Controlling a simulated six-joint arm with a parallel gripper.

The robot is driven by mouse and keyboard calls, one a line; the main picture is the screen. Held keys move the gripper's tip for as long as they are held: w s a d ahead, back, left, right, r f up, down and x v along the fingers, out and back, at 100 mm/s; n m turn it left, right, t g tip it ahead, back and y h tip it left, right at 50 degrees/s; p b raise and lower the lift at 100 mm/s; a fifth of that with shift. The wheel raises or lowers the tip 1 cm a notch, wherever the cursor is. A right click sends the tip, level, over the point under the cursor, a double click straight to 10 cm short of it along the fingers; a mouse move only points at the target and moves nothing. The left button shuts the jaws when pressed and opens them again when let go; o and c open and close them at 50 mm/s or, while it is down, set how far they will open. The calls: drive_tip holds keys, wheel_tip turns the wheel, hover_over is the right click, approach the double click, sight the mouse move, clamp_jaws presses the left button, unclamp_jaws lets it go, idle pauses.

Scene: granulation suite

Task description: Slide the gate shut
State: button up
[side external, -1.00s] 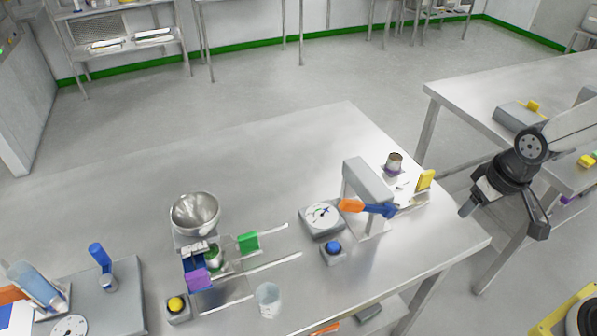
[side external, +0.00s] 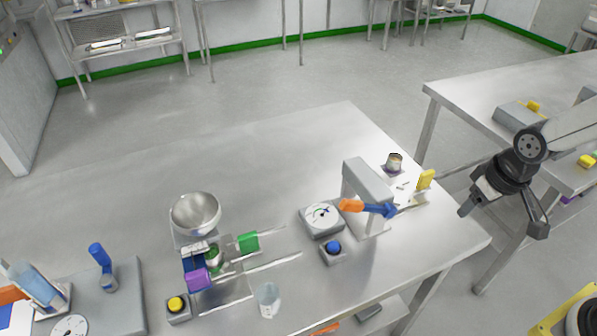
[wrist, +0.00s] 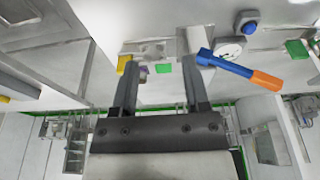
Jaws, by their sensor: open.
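A slide assembly with a green block (side external: 247,242) on pale rails and a purple block (side external: 197,279) stands below a steel bowl (side external: 195,213) at the table's left. I cannot tell for certain which part is the gate, or whether it is shut. My gripper (side external: 503,217) is open and empty off the table's right edge, far from this assembly. In the wrist view my gripper (wrist: 158,68) has its two fingers apart. A green block (wrist: 297,48) shows at the far right there, and another green piece (wrist: 163,68) appears between the fingers.
A steel arch (side external: 367,183) with an orange and blue lever (side external: 368,208) stands between my gripper and the assembly. A dial box (side external: 322,219), a blue button (side external: 333,247), a yellow button (side external: 176,304) and a clear cup (side external: 268,299) are nearby. The table's back is clear.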

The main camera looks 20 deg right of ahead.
drive_tip(key=w+a+r+n+y, duration=0.1)
drive_tip(key=w+a+n, duration=0.3)
drive_tip(key=w+a, duration=0.45)
drive_tip(key=n+g+y, duration=0.3)
drive_tip(key=n+y, duration=0.1)
drive_tip(key=n, duration=1)
hover_over(197, 273)
drive_tip(key=d, duration=0.3)
wheel_tip(197, 273, down, 2)
drive_tip(key=shift+a+f, duration=0.15)
drive_tip(key=shift+a, duration=0.05)
drive_tip(key=shift+h, duration=0.3)
drive_tip(key=shift+x, duration=3.9)
drive_tip(key=shift+w, duration=0.2)
clamp_jaws()
